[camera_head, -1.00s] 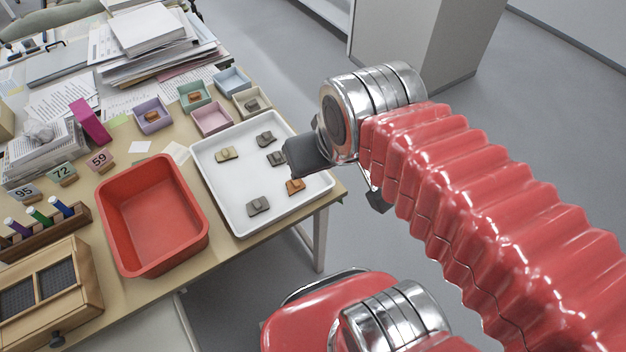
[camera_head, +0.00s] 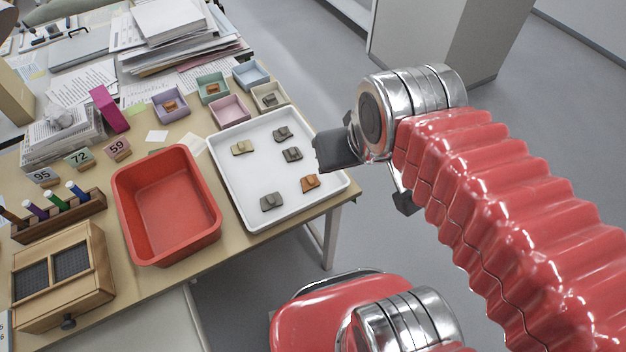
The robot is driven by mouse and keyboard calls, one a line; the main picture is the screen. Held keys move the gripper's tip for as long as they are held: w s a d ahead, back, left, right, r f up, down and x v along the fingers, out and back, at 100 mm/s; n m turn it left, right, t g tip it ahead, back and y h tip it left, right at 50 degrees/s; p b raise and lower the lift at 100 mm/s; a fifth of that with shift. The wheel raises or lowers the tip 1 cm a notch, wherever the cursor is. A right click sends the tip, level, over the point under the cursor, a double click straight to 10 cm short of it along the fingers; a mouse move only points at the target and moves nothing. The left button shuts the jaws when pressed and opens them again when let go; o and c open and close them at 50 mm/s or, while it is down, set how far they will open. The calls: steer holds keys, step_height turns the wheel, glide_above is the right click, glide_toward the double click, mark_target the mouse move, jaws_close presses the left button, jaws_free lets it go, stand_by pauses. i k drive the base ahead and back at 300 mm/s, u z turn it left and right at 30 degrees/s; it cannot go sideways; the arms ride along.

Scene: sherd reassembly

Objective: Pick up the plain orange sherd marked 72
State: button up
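An orange sherd (camera_head: 310,182) lies in the right part of a white tray (camera_head: 232,193) on the table; no number is legible on it. The tray also holds a tan sherd (camera_head: 242,147) and several grey ones, such as the one near the front (camera_head: 270,202). My gripper (camera_head: 370,178) is at the end of the red-sleeved arm, above and to the right of the tray's right edge. Dark parts of it show on the left and below the metal wrist. Its fingertips are not clearly seen, and I see nothing held.
A red bin (camera_head: 122,205) stands left of the tray. Small boxes behind hold orange pieces, in the lilac (camera_head: 158,112) and green (camera_head: 203,98) ones.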

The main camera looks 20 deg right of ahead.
mark_target(309, 182)
steer(key=z, duration=0.7)
steer(key=k, duration=0.6)
steer(key=u, duration=2.15)
